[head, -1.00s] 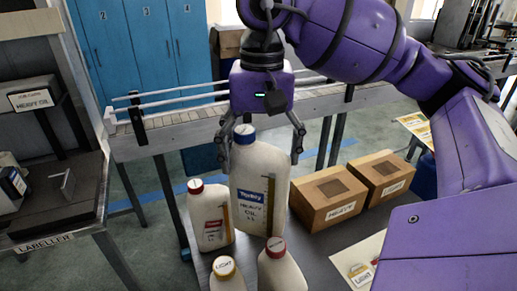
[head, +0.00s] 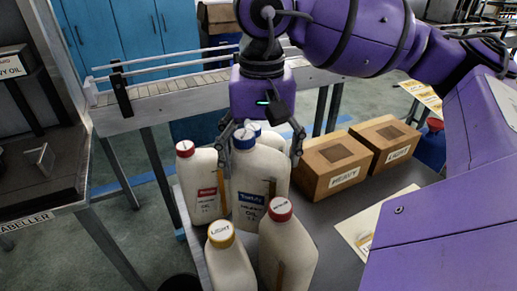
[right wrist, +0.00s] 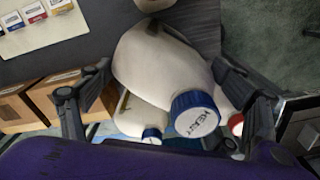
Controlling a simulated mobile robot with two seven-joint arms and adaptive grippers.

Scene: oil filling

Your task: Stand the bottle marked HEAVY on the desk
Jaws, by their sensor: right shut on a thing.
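The bottle marked HEAVY is a large white bottle (head: 248,178) with a blue cap. Its cap (right wrist: 195,115) reads HEAVY in the right wrist view. My right gripper (head: 262,150) comes down from above and is shut on this bottle, with one finger on each side; both fingers (right wrist: 165,100) also show in the right wrist view. The bottle looks upright over the desk (head: 326,215). Its base is hidden behind nearer bottles, so I cannot tell whether it touches the desk. My left gripper is not in view.
A red-capped bottle (head: 203,180) stands close on the left. A yellow-capped LIGHT bottle (head: 229,265) and another red-capped bottle (head: 287,245) stand in front. Another blue-capped bottle (right wrist: 140,118) is behind. Boxes marked HEAVY (head: 330,168) and LIGHT (head: 386,143) sit right; a conveyor (head: 170,97) runs behind.

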